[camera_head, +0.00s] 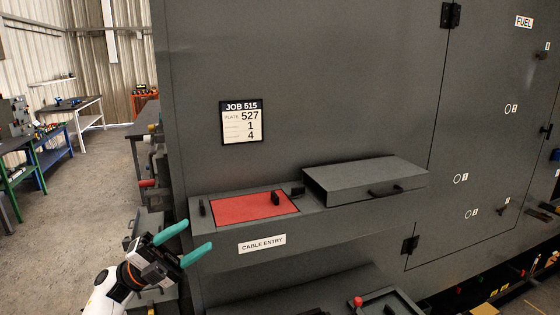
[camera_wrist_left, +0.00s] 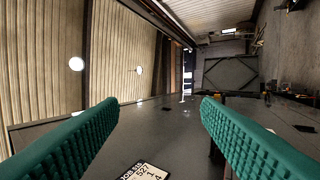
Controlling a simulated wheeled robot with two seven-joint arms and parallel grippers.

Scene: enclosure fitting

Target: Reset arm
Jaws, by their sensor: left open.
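My left gripper (camera_head: 192,243), with teal fingers, is at the lower left of the head view, in front of the grey enclosure's (camera_head: 330,90) left edge. Its fingers are spread apart with nothing between them. In the left wrist view its two teal fingers (camera_wrist_left: 158,130) stand wide apart. The fingertips are left of and below the cable entry ledge and appear apart from it. My right gripper shows in neither view.
A red plate (camera_head: 240,208) with a dark handle lies in the ledge above the "CABLE ENTRY" label (camera_head: 262,244). A grey lid (camera_head: 350,178) sits to its right. A "JOB 515" card (camera_head: 241,122) is on the enclosure. Open floor (camera_head: 80,190) lies left, with workbenches beyond.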

